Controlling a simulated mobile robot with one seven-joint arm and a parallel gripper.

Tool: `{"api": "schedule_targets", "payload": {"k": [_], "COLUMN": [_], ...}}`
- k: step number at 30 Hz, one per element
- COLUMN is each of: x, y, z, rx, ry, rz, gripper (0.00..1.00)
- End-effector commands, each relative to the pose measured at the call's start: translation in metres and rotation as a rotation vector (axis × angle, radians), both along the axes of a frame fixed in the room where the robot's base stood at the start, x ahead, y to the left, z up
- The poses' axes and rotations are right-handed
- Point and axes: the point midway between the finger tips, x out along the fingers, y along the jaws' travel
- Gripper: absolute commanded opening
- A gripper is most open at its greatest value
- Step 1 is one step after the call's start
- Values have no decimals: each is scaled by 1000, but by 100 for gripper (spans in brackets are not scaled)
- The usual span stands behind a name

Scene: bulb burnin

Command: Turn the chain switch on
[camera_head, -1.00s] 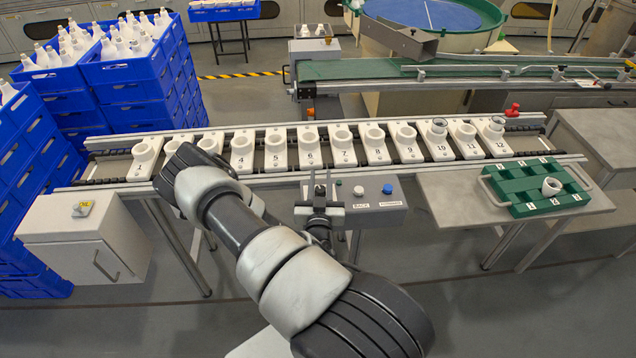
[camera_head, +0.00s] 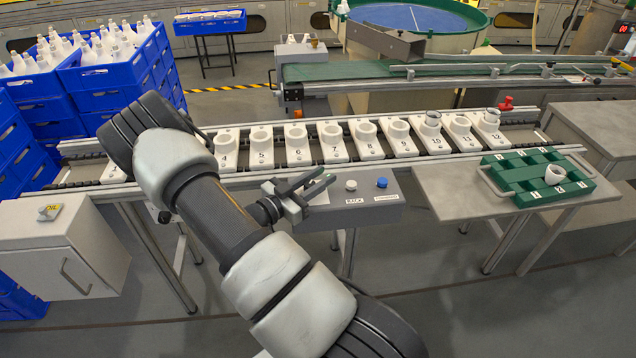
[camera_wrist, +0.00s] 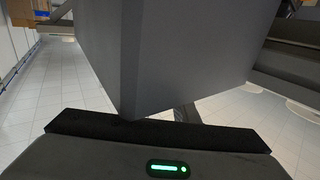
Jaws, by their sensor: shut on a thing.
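The grey control box (camera_head: 365,207) hangs at the front of the conveyor, with a white button (camera_head: 351,185) and a blue button (camera_head: 382,182) on top. My gripper (camera_head: 308,188) is at the left end of this box, tilted, with its fingers shut at the chain switch. The fingers cover the switch, so its knob and position cannot be made out. In the wrist view a large plain grey block (camera_wrist: 185,50), apparently the control box, fills the middle just beyond the dark edge of my gripper.
Numbered white holders (camera_head: 333,140) line the conveyor behind the box. A green tray (camera_head: 535,180) with a white ring (camera_head: 555,174) sits on the side table (camera_head: 450,200) at right. A grey cabinet (camera_head: 62,250) stands at left, near blue crates (camera_head: 110,75).

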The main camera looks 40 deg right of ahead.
Motion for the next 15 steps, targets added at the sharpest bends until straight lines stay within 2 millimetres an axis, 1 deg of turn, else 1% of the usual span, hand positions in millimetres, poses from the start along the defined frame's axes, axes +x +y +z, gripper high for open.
{"api": "schedule_targets", "payload": {"k": [1, 7, 15], "x": [0, -3, -3], "y": [0, 0, 0], "z": [-3, -1, 0], "rx": [1, 1, 0], "ry": [-2, 0, 1], "rz": [-20, -72, -88], "gripper": [4, 4, 4]}}
